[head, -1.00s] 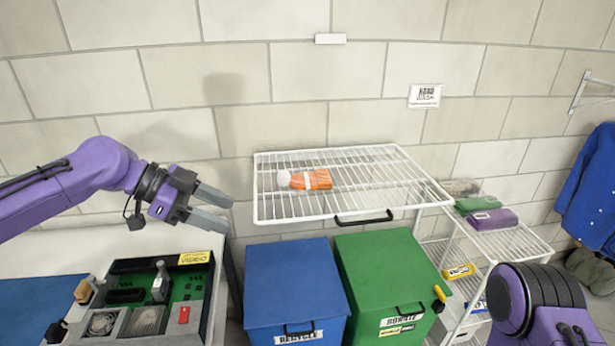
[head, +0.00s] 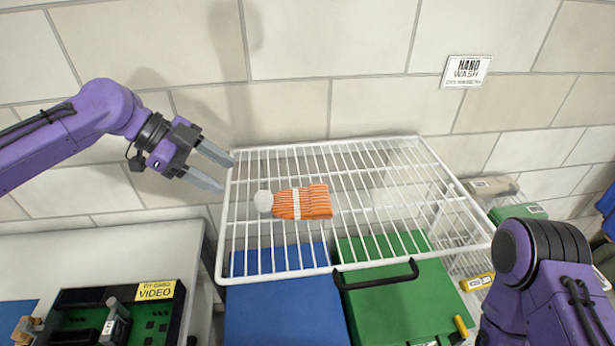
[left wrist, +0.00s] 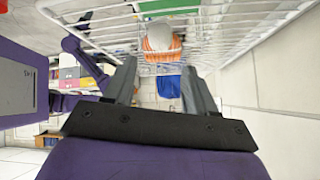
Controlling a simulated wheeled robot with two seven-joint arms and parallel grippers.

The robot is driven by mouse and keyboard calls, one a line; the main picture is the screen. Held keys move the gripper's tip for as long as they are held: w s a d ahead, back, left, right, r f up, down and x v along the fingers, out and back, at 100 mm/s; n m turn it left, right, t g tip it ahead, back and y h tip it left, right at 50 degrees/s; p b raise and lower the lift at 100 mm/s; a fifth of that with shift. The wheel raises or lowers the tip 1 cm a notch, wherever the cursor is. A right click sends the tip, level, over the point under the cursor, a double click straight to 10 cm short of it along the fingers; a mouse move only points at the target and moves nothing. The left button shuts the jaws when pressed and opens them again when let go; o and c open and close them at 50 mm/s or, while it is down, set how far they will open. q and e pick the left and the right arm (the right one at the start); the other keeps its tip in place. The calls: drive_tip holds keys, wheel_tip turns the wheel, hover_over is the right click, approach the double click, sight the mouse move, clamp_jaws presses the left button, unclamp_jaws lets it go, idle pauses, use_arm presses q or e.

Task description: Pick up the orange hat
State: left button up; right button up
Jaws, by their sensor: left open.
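The orange hat (head: 303,202), with a white band and a white pompom (head: 263,201), lies on the white wire shelf (head: 380,258), left of its middle. My left gripper (head: 227,174) is open and empty at the shelf's left edge, to the left of the pompom and a little farther back. In the left wrist view, the pompom of the hat (left wrist: 160,37) shows ahead, beyond and between the open fingers of the left gripper (left wrist: 158,80). My right arm shows at the lower right in the head view; its gripper is not visible.
A blue bin (head: 285,310) and a green bin (head: 400,300) stand below the wire shelf. A black handle (head: 375,276) is at the shelf's front edge. A tiled wall (head: 330,40) rises behind. A circuit-board case (head: 110,315) stands at the lower left.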

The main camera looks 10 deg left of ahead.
sight(256, 195)
use_arm(q)
drive_tip(key=shift+w+d+f, duration=0.5)
drive_tip(key=shift+d, duration=0.1)
drive_tip(key=shift+s+d+f+p, duration=0.25)
drive_tip(key=shift+s+d+f, duration=0.2)
drive_tip(key=shift+d, duration=0.15)
drive_tip(key=shift+s+d+f+p, duration=0.25)
drive_tip(key=shift+s+d+f, duration=0.15)
drive_tip(key=shift+d, duration=0.2)
drive_tip(key=d+f, duration=0.1)
drive_tip(key=w+f+p, duration=0.1)
drive_tip(key=w+d+f, duration=0.1)
drive_tip(key=f, duration=0.1)
drive_tip(key=shift+w+d, duration=0.2)
drive_tip(key=shift+d, duration=0.1)
drive_tip(key=shift+d+f+p, duration=0.25)
drive_tip(key=shift+p, duration=0.05)
drive_tip(key=shift+s+d+r, duration=0.1)
drive_tip(key=shift+s, duration=0.1)
drive_tip(key=c, duration=0.8)
use_arm(e)
wheel_tip(256, 195, up, 3)
drive_tip(key=shift+f, duration=0.15)
